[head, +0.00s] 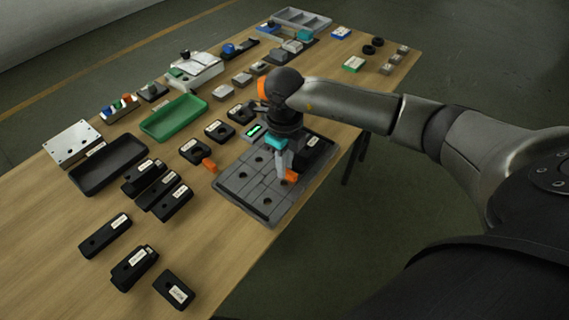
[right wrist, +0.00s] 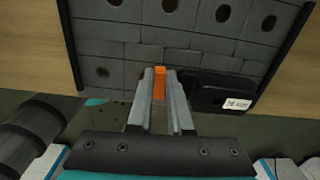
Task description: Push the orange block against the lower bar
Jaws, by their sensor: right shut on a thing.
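The orange block (head: 291,176) is on the grey plate with holes (head: 240,183), near its right side. In the right wrist view the orange block (right wrist: 159,86) shows between the fingers. My right gripper (head: 284,174) points down over the plate, shut on the block; it also shows in the right wrist view (right wrist: 160,76). Dark bars run along two opposite edges of the plate, one at the left (right wrist: 70,45) and one at the right (right wrist: 286,52) in the right wrist view. I cannot tell which one is the lower bar. My left gripper is not in view.
A black labelled block (right wrist: 220,92) lies right of the fingers in the wrist view. A second orange piece (head: 209,165) lies on the table left of the plate. Several black blocks, a green tray (head: 173,119) and a black tray (head: 108,166) stand farther left.

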